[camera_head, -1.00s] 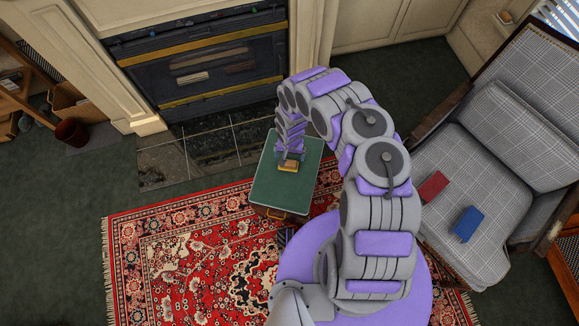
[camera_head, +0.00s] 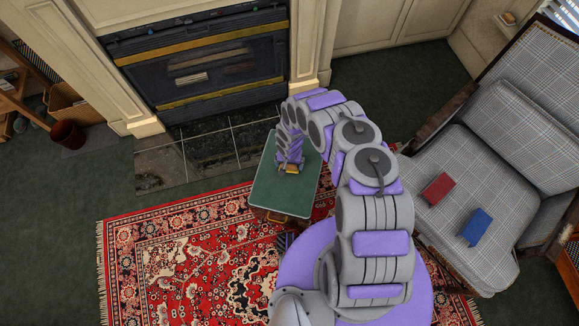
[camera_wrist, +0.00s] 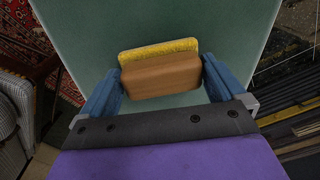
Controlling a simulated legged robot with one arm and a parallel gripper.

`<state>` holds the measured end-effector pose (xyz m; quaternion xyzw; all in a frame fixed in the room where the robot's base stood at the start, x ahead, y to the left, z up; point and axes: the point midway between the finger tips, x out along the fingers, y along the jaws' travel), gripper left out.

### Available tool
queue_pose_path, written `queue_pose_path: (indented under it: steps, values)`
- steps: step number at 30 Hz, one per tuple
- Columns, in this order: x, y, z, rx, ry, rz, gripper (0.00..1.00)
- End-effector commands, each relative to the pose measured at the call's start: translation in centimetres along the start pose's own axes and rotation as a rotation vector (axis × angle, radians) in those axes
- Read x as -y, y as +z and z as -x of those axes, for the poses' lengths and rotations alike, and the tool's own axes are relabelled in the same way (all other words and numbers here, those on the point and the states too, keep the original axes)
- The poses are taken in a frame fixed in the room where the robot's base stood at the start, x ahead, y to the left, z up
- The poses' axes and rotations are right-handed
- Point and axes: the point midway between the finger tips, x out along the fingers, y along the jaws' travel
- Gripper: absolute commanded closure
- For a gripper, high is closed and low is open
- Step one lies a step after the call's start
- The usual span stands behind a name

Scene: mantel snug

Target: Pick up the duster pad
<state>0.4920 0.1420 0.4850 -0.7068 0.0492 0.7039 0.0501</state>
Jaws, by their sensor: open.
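The duster pad (camera_wrist: 160,74) has a brown wooden block and a yellow fuzzy strip along its far side. It lies on a small green-topped table (camera_head: 267,188), and it also shows in the head view (camera_head: 290,169) at the tip of my arm. My gripper (camera_wrist: 161,82) is open, with one blue finger on each side of the pad in the wrist view. A small gap shows by the right finger; the left finger is very close to the block's end, and I cannot tell if it touches. In the head view my gripper partly hides the pad.
A plaid armchair (camera_head: 495,140) stands at the right with a red book (camera_head: 438,189) and a blue book (camera_head: 475,227) on its seat. A dark fireplace front (camera_head: 205,72) is behind the table. A patterned red rug (camera_head: 170,250) lies in front.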

Motion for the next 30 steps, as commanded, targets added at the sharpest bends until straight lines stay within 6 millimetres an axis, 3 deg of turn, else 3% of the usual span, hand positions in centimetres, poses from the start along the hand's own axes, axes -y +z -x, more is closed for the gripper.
queue_pose_path:
  steps: [3, 4, 13, 23, 30]
  values:
    - [0.0, 0.1, -0.1, 0.003, -0.001, 0.001, 0.00]
    - [0.0, 0.2, -0.1, 0.003, -0.001, 0.001, 0.08]
    - [0.0, 0.3, -0.2, 0.006, 0.001, 0.002, 0.36]
    - [-0.1, 0.3, 0.1, 0.008, 0.003, 0.001, 0.36]
    - [-0.2, 0.2, 3.1, 0.005, 0.003, 0.003, 0.36]
